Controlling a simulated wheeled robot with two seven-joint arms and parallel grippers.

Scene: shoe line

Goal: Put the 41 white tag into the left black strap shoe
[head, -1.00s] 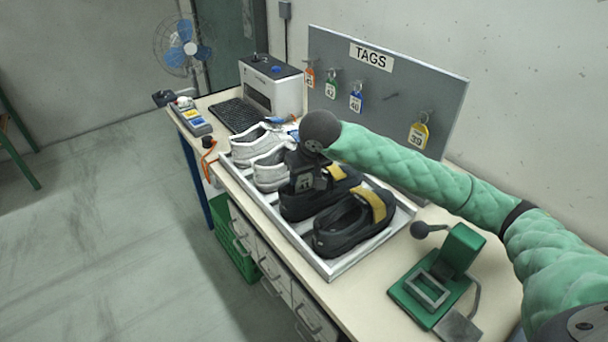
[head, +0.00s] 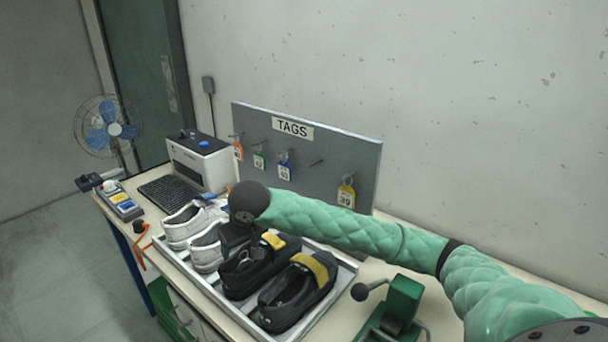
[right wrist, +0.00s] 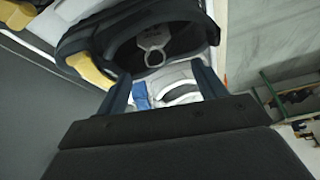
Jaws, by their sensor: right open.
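The left black strap shoe (head: 262,278) stands in the tray with its yellow strap. It also fills the top of the right wrist view (right wrist: 100,42). The white tag (right wrist: 151,38) with its ring lies inside the dark opening of this shoe. I cannot read its number in that view, and the head view does not show it clearly. My right gripper (head: 234,246) is above the rear of this shoe. Its two fingers stand apart in the right wrist view (right wrist: 163,88), with the tag beyond them and not gripped. My left gripper is out of view.
The right black strap shoe (head: 297,294) and white shoes (head: 184,228) share the tray (head: 213,292). Tags hang on the grey board (head: 330,152) behind; one hook is empty. A green press (head: 401,305) stands at the right, a printer (head: 203,165) at the back left.

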